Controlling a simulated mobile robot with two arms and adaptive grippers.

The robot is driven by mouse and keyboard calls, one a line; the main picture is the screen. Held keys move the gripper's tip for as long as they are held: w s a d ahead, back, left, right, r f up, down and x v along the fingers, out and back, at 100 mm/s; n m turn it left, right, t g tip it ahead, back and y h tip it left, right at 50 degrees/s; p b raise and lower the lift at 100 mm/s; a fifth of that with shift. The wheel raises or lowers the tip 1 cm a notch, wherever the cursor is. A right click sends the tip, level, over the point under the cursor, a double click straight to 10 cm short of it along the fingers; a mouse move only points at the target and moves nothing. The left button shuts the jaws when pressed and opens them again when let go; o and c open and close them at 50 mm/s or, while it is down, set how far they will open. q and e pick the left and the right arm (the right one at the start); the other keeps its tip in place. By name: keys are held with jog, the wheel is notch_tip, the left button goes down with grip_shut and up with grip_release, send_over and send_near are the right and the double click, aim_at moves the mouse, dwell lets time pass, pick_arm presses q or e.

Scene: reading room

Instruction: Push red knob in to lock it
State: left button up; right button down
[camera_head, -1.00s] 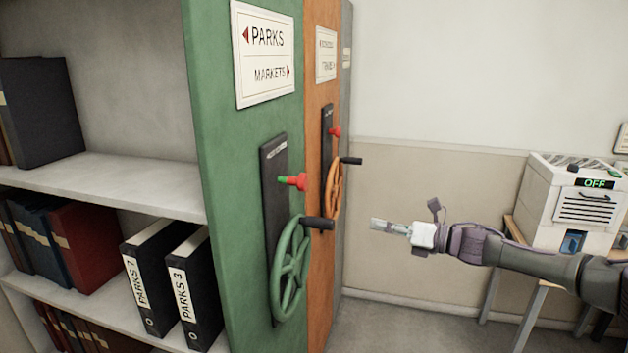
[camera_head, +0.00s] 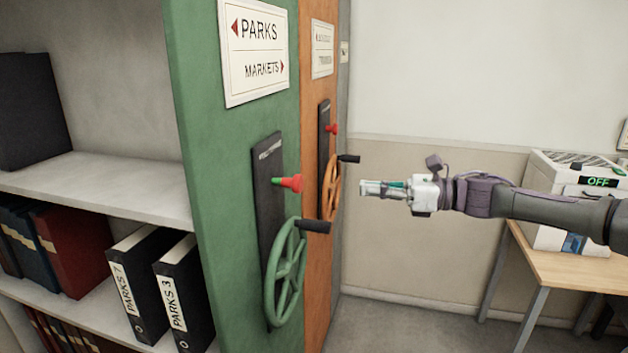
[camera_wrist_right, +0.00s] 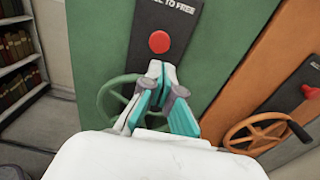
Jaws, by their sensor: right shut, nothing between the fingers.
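The red knob (camera_head: 292,183) sticks out from a black plate (camera_head: 267,225) on the green shelf end, with a green band showing on its stem. In the right wrist view the knob (camera_wrist_right: 159,42) appears face-on, just beyond my fingertips. My right gripper (camera_head: 362,188) is shut and empty, pointing left toward the shelf ends at about knob height. A clear gap separates it from the knob in the head view. The right wrist view also shows its closed fingers (camera_wrist_right: 157,70). My left gripper is not in view.
Below the knob is a green handwheel (camera_head: 285,272) with a black handle (camera_head: 312,226) sticking out. An orange shelf end behind has its own red knob (camera_head: 332,129) and orange wheel (camera_head: 331,190). A wooden table (camera_head: 575,270) with a white machine (camera_head: 560,200) stands at right.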

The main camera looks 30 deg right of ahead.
aim_at(302, 184)
jog(key=p+x, duration=0.9)
jog(key=x, duration=0.2)
jog(key=shift+w+r+p, duration=0.25)
jog(key=shift+p, duration=0.1)
jog(key=shift+w+a+f, duration=0.2)
jog(key=shift+w+a, duration=0.05)
jog(key=shift+f, duration=0.1)
